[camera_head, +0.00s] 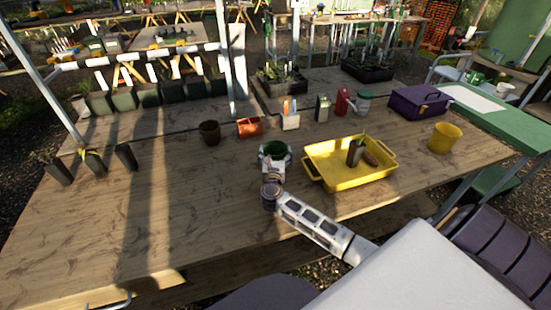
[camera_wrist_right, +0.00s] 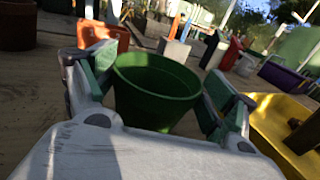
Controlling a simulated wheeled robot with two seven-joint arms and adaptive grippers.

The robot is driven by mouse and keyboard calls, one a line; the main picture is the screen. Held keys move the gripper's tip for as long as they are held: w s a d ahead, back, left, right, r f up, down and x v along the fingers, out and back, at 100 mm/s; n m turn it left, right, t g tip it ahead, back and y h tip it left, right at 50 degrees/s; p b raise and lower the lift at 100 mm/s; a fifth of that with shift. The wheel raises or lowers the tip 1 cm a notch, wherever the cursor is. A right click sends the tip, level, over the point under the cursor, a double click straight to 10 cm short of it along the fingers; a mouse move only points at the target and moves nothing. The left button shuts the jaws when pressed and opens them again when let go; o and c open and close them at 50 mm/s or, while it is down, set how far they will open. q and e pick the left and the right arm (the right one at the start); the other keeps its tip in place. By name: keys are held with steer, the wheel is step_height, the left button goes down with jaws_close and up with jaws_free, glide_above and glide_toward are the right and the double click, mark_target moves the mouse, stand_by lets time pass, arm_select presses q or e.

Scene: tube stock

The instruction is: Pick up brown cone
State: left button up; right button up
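A small brown object (camera_head: 371,158), perhaps the brown cone, lies in the yellow tray (camera_head: 315,173), beside a dark pot holding a plant. A brown shape also shows in the yellow tray at the right edge of the right wrist view (camera_wrist_right: 303,137). My right gripper (camera_head: 274,158) is at the green pot (camera_head: 276,148), left of the tray. In the right wrist view its fingers stand on either side of the upright green pot (camera_wrist_right: 155,90), close to the rim. Whether they press on it cannot be told. My left gripper is not in view.
A brown pot (camera_head: 209,132), an orange container (camera_head: 250,127) and a white holder (camera_head: 290,122) stand behind the green pot. A yellow bucket (camera_head: 444,138) and purple toolbox (camera_head: 419,102) stand right of the tray.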

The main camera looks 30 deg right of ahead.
steer(key=shift+c, duration=2.2)
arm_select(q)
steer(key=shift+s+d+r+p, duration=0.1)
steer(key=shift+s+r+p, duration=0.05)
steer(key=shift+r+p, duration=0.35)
arm_select(e)
step_height(320, 180, up, 10)
